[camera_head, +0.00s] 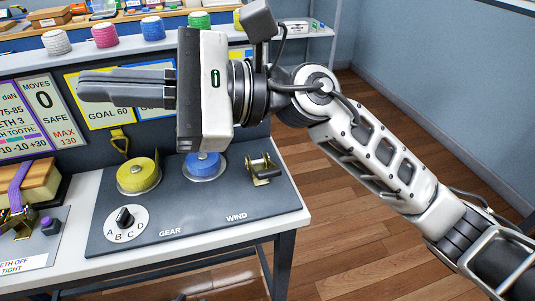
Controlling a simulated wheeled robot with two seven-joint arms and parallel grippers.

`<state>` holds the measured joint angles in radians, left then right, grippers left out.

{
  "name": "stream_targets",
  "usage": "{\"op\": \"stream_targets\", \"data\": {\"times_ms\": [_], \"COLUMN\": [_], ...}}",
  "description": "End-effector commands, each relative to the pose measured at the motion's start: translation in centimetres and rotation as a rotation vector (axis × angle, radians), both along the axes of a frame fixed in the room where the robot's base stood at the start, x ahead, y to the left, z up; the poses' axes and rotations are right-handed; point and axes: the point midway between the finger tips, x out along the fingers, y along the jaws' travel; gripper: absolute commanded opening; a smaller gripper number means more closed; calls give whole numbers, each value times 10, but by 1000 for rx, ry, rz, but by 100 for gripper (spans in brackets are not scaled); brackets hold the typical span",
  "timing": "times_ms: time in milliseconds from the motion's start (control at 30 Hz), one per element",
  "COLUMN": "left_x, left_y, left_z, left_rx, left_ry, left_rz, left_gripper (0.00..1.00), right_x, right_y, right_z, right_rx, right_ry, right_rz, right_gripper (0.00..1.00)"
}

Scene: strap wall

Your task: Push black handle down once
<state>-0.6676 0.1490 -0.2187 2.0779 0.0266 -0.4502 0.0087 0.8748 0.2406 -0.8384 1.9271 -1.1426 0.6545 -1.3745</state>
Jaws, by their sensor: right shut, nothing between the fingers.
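The black handle (263,162) sits on a small brass bracket at the right end of the dark panel (195,235), above the word WIND. My right gripper (84,88) is shut and empty. It reaches in from the right, above the back of the panel, with its fingers pointing left. The fingertips are well to the left of the handle and apart from it. The gripper's body hides part of the wall boards behind it. My left gripper is not in view.
A yellow spool (138,174), a blue spool (203,165) and a dial (126,221) marked A to D are on the panel. A strap over a wooden block (39,180) stands at left. Several coloured spools line the shelf behind. Open floor lies right of the table.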

Motion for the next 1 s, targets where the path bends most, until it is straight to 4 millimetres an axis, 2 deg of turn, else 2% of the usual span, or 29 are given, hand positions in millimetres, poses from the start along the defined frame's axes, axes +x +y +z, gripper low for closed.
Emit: {"op": "stream_targets", "data": {"times_ms": [33,67,167,200,300,400,500,633,767,1000], "left_x": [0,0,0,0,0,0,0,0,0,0], "left_y": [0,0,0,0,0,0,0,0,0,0], "left_z": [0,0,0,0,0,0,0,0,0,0], "left_rx": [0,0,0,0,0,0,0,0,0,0], "left_ry": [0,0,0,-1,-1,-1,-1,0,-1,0], "left_rz": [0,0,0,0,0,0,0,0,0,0], "left_gripper": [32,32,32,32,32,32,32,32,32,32], "right_x": [-3,-3,8,18,50,81,104,119,124,124], "right_y": [7,8,1,-7,-39,-76,-109,-137,-147,-147], "right_z": [-15,-27,-64,-77,-97,-100,-92,-80,-76,-76], "right_rx": [-123,-197,-455,-562,-829,-1072,-1264,-1417,-1468,-1468], "right_ry": [-196,-307,-660,-789,-1059,-1244,-1347,-1402,-1414,-1413], "right_rz": [26,44,118,152,241,331,405,468,491,492], "right_gripper": [0,0,0,0,0,0,0,0,0,0]}}
